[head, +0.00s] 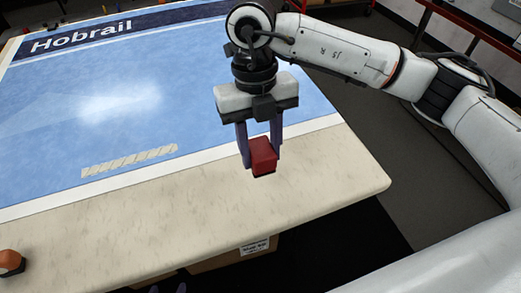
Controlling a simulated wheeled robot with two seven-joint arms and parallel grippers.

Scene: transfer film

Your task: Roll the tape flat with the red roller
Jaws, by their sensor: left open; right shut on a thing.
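My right gripper (262,150) is shut on the red roller (263,155), a small red block-like piece with a dark underside. It is held over the pale front border of the table, near its right end. The tape (130,161) is a pale, banded strip lying on the blue film, left of the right gripper. The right gripper and roller are apart from the tape. Two dark fingertips of my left gripper (167,289) just show at the bottom edge, spread apart with nothing visible between them; the rest is out of frame.
The table (300,195) has a pale rounded front edge and a blue sheet (200,85) marked "Hobrail". An orange and dark object (11,262) sits at the lower left edge. A cardboard box (240,252) is below the table. The sheet around the tape is clear.

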